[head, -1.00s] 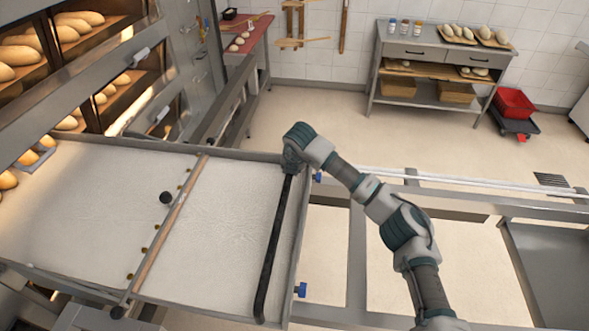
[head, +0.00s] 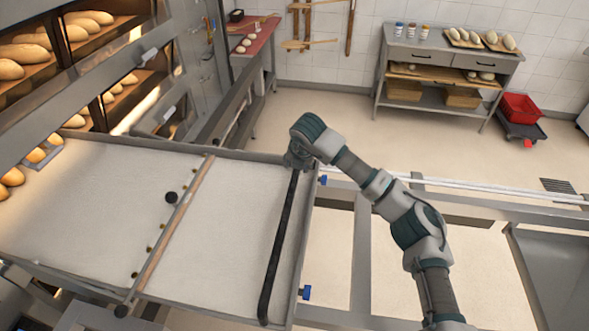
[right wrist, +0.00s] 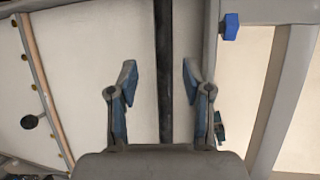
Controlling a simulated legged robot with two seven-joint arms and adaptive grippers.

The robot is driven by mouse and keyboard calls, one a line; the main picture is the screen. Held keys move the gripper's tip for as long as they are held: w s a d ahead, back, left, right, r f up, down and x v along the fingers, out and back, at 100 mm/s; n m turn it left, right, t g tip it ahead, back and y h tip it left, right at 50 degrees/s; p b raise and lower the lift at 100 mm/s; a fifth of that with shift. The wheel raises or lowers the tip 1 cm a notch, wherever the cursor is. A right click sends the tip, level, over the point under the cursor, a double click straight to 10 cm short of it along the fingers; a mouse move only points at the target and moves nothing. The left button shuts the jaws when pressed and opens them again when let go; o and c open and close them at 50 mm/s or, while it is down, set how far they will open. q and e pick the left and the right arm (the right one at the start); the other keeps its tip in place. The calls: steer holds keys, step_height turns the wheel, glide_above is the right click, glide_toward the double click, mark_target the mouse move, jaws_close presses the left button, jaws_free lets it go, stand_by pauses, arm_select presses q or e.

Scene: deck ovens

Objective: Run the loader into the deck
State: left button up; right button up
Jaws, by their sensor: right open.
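The loader (head: 235,215) is a wide pale cloth bed in a grey frame, with a wooden cross strip (head: 180,221) and a black handle bar (head: 278,248) along its right end. Its left end lies at the mouth of an oven deck (head: 55,147), beside some loaves. My right gripper (head: 296,163) is at the far end of the black bar in the head view. In the right wrist view the open fingers (right wrist: 159,66) stand either side of the bar (right wrist: 165,75), with gaps on both sides. My left gripper is not in view.
Upper oven decks (head: 85,50) hold several loaves. Grey rails (head: 360,255) run right of the loader, with blue knobs (head: 305,292) at its end. A grey worktable (head: 445,55) and red crate (head: 520,106) stand at the back. The floor between is clear.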

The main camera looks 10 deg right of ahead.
steer(key=v, duration=0.7)
steer(key=shift+a, duration=0.4)
steer(key=shift+d+r, duration=0.1)
steer(key=shift+d, duration=0.05)
